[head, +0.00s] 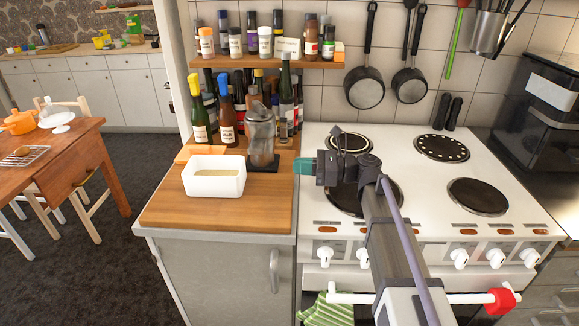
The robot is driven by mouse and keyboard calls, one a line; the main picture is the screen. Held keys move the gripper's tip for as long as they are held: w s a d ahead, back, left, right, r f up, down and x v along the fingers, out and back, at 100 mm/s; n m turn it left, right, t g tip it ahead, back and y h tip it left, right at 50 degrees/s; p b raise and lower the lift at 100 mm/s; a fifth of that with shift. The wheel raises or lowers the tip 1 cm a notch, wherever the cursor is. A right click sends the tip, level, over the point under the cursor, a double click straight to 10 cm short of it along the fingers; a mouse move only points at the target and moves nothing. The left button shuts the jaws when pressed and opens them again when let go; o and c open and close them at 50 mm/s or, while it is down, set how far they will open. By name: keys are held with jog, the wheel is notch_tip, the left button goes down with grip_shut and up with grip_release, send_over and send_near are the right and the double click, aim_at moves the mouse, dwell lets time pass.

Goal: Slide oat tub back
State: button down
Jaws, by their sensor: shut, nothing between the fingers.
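The oat tub is a white, open rectangular tub (213,186) with tan contents, standing upright on the wooden counter top left of the cooker. My gripper (302,166), with teal fingertips, points left near the seam between counter and cooker. It is shut and empty. It is to the right of the tub, with a clear gap between them, and does not touch it. The tub's far side is partly hidden by its own rim.
Behind the tub are a wooden board (199,155), a green bottle (199,120), a brown bottle (227,125) and a clear jug (261,140) on a dark base. The white cooker (420,188) is on the right. Bare counter (190,216) lies in front of the tub.

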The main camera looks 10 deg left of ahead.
aim_at(244, 163)
jog(key=a, duration=1.3)
jog(key=shift+s, duration=0.1)
